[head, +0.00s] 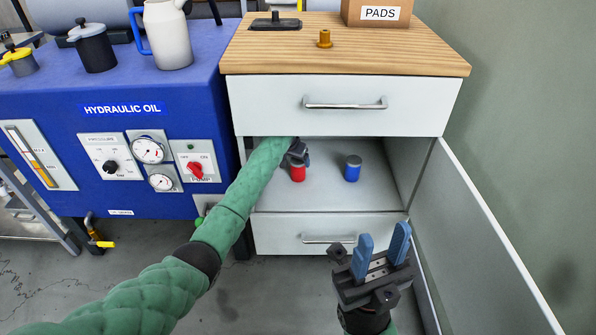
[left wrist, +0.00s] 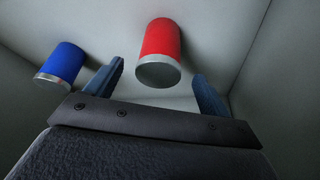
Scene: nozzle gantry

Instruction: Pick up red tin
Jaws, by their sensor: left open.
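The red tin (head: 298,174) stands in the open middle compartment of the cabinet, at its left side. In the left wrist view, the red tin (left wrist: 160,52) appears between and beyond the two blue fingers of my left gripper (left wrist: 158,85), which are open with a gap on both sides. My right gripper (head: 383,252) is outside the cabinet at lower right, open and empty, its blue fingers apart.
A blue tin (head: 352,168) stands right of the red one; it also shows in the left wrist view (left wrist: 62,64). A closed drawer (head: 345,106) is above, another (head: 330,234) below. The open door (head: 485,230) stands at right. A blue hydraulic oil unit (head: 100,180) is at left.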

